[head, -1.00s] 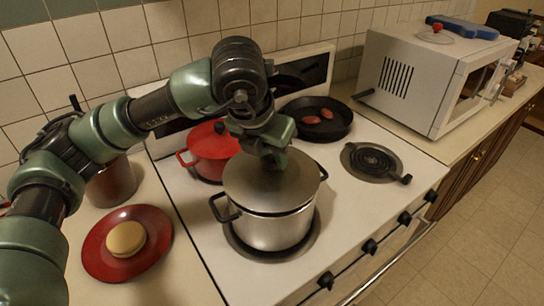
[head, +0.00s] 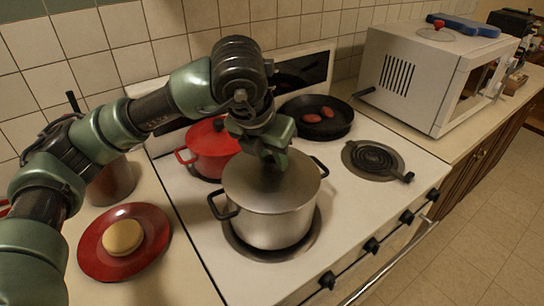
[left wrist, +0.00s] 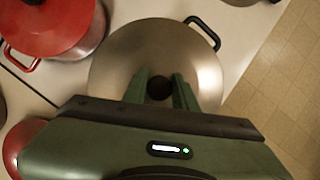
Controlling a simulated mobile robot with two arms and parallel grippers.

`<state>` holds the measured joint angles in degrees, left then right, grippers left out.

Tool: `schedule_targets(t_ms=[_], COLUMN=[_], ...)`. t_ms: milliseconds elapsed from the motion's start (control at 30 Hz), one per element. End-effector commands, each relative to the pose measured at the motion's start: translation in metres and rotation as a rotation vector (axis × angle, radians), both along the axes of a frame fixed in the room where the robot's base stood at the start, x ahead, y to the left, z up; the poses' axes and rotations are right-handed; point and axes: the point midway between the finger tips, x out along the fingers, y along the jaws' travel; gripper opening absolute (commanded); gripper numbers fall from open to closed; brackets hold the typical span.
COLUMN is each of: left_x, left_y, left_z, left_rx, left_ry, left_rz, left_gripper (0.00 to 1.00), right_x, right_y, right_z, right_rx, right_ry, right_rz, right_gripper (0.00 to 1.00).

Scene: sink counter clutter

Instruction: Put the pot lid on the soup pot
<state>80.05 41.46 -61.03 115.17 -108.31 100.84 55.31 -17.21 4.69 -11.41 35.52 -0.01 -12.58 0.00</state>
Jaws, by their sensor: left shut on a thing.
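The soup pot (head: 268,227) is a steel pot with black side handles on the front burner. The steel pot lid (head: 245,185) lies level over its mouth and looks flush with the rim, with no clear gap. My left gripper (head: 271,160) is above the lid's middle, shut on its dark knob. In the left wrist view the fingers (left wrist: 160,88) stand on both sides of the knob, over the round lid (left wrist: 115,72). A pot handle (left wrist: 204,30) shows beyond the lid. My right gripper is not in view.
A red pot (head: 207,155) stands close behind the soup pot. A black pan (head: 318,128) with red pieces is at the back right. The right burner (head: 373,160) is bare. A red plate (head: 150,265) with a bun lies left. A microwave (head: 400,85) carries a glass lid (head: 436,33).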

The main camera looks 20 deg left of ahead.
Motion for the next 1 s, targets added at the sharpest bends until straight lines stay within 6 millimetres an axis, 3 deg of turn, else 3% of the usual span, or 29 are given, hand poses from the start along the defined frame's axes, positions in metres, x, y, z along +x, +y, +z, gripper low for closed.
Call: schedule_targets(t_ms=[467,500,567,867,1000], left_x=[-0.001,-0.001,-0.001,-0.001,-0.006], left_y=[0.000,0.000,0.000,0.000,0.001], left_z=[-0.003,-0.004,-0.004,-0.003,0.011], left_rx=[0.001,0.001,0.001,0.002,0.000], left_ry=[0.003,0.003,0.003,0.005,-0.001], left_rz=[-0.001,-0.001,-0.001,0.000,0.000], left_gripper=[0.00,0.36,0.53,0.53,0.53], right_x=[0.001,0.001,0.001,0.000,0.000], right_y=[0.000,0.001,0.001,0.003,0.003], right_z=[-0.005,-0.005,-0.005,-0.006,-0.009], right_rx=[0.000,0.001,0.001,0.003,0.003], right_ry=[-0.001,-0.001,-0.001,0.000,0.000], right_rz=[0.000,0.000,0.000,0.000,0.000], right_gripper=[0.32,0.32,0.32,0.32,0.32])
